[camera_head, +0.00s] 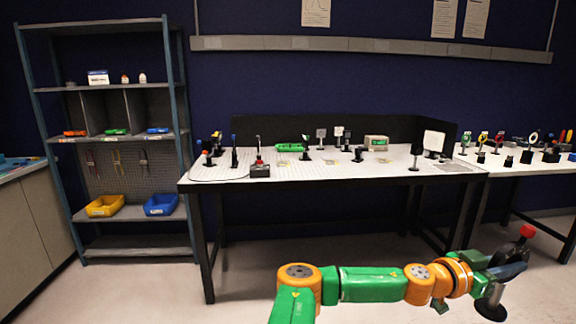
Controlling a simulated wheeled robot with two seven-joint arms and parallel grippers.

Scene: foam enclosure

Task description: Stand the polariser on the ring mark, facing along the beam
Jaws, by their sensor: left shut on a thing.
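My left gripper (506,270) is at the lower right, in front of and below the right end of the optical table (330,175). It is shut on a post-mounted part, which I take to be the polariser (491,303). The part is tilted: its round base hangs at the lower left, and a dark piece with a red top rises at the upper right. The jaws hide its middle, so I cannot tell which way its face points. I cannot make out the ring mark among the small items on the table. My right gripper is not in view.
Several optics stand on the table, with a green device (291,147), a display box (376,142) and a white screen (434,140). More mounts crowd the right-hand bench (500,167). A shelf rack (110,140) stands at left. The floor before the table is open.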

